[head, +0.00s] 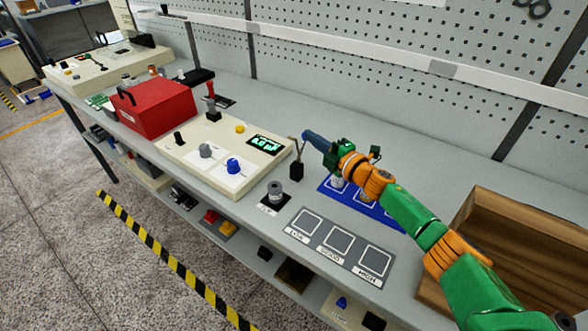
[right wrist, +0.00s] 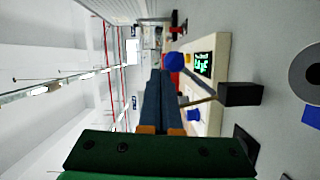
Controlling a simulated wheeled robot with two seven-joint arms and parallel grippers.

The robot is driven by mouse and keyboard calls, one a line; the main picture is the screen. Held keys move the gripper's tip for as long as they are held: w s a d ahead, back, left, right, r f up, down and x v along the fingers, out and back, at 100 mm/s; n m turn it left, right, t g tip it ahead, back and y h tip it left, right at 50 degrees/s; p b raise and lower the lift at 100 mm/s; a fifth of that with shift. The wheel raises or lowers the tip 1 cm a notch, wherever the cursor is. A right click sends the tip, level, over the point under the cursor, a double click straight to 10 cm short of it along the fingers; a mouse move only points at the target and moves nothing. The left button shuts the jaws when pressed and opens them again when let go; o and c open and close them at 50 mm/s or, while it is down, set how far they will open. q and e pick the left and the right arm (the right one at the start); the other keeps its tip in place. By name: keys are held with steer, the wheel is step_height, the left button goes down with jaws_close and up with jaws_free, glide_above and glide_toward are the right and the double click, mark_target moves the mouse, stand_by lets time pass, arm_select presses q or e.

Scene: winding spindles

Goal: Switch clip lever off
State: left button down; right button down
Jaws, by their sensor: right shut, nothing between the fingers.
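The clip (head: 297,172) is a small black block with a thin grey lever, standing at the right end of the cream instrument panel. The lever rises from the block close to my right fingertips. In the right wrist view the black block (right wrist: 240,94) lies right of the fingers, and its thin lever (right wrist: 198,101) runs toward them. I cannot tell whether lever and fingers touch. My right gripper (head: 307,136) has its blue-grey fingers shut and empty; they also fill the middle of the right wrist view (right wrist: 163,85). My left gripper is not in view.
The cream panel (head: 190,160) carries knobs and a green-lit display (head: 266,144). A red box (head: 155,107) stands left. A blue mat (head: 350,197) is under my right arm; a wooden crate (head: 520,235) is at right.

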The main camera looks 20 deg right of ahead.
steer(key=shift+d, duration=0.2)
stand_by(0.5)
steer(key=p+v, duration=0.4)
steer(key=v, duration=0.3)
stand_by(0.3)
